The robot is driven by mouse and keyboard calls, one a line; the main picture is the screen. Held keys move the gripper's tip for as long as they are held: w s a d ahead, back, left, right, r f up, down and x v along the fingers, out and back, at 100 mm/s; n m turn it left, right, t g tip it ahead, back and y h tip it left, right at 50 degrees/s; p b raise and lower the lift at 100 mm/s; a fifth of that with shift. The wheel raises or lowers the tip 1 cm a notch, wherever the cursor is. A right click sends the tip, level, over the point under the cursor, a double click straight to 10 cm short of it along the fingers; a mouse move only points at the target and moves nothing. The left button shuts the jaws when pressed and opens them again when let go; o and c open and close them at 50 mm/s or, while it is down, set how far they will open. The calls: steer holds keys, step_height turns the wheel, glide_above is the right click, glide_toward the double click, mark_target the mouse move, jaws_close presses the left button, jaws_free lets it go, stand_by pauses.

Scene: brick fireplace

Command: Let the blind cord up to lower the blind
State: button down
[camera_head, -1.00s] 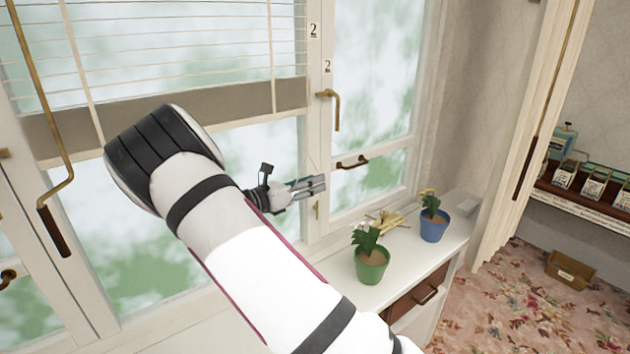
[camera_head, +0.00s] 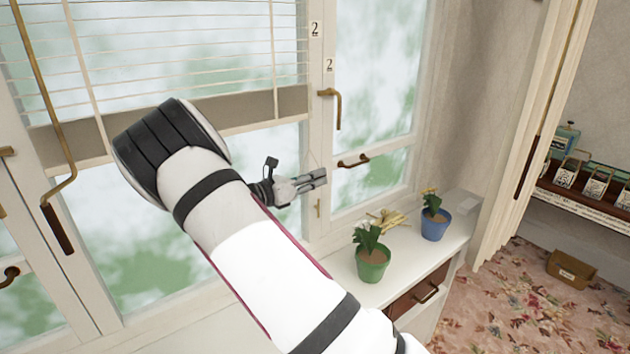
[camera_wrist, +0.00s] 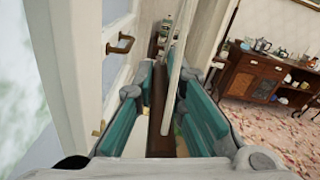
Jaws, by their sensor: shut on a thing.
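The blind (camera_head: 190,105) hangs partly lowered over the window, its wide bottom rail sloping across the picture behind my arm. My gripper (camera_head: 318,178) is raised in front of the window frame, right of the blind and below its rail. In the wrist view my gripper (camera_wrist: 168,125) has its teal fingers on both sides of a pale cord (camera_wrist: 175,75), which runs up between them. It is shut on this cord. In the head view the cord is too thin to make out clearly.
A green pot (camera_head: 372,264) and a blue pot (camera_head: 435,226) with flowers stand on the white sill below my gripper. Brass window handles (camera_head: 337,108) stick out nearby. A curtain (camera_head: 525,130) hangs at right. A brown box (camera_head: 572,270) lies on the floral carpet.

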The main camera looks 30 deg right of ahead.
step_height(320, 180, up, 22)
steer(key=p, duration=0.2)
steer(key=shift+r, duration=0.2)
steer(key=c, duration=1.6)
jaws_free()
steer(key=shift+c, duration=0.2)
steer(key=a, duration=1.2)
steer(key=shift+s, duration=0.25)
steer(key=shift+s+f, duration=0.1)
